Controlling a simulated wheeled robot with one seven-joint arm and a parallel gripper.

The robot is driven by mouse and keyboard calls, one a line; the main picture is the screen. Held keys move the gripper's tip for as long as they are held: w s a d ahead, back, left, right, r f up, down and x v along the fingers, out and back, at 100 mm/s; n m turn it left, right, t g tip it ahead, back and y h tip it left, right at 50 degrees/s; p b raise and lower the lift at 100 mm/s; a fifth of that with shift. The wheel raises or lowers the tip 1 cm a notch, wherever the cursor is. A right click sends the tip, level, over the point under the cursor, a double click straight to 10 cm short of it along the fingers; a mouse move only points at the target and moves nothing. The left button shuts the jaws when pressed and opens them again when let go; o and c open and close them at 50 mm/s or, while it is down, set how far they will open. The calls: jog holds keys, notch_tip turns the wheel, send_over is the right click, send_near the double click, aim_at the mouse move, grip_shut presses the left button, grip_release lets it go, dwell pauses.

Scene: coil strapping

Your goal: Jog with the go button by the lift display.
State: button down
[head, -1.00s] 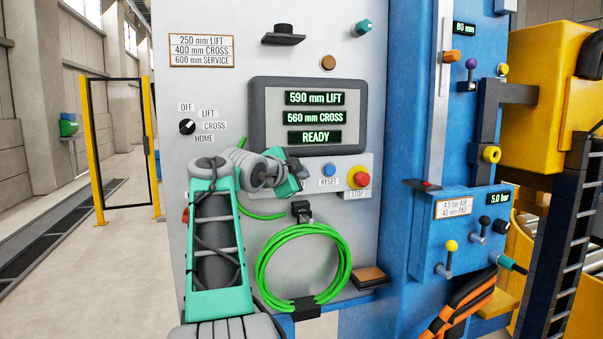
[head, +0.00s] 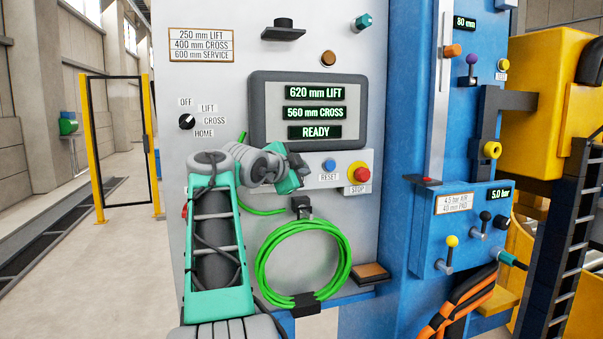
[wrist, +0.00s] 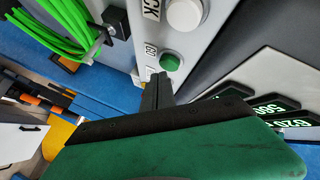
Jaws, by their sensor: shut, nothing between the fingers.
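The green go button (wrist: 172,62) sits on a pale panel strip in the wrist view, with a partly hidden label beside it. My gripper (wrist: 157,88) is shut and empty, its dark fingertips just beside the button; I cannot tell whether they touch it. In the head view my gripper (head: 297,163) is at the panel strip under the display and hides the go button. The lift display (head: 314,93) reads 620 mm LIFT, with 560 mm CROSS and READY below.
A blue reset button (head: 329,166) and a red stop button (head: 358,172) sit right of my gripper. A selector knob (head: 187,122) is to the left. A coil of green cable (head: 258,270) hangs below. A pale round button (wrist: 185,14) neighbours the go button.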

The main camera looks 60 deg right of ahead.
jog(key=shift+s+a, duration=0.15)
jog(key=s+a+b, duration=0.3)
jog(key=shift+s+a+b, duration=0.25)
jog(key=shift+s+b, duration=0.05)
dwell(0.3)
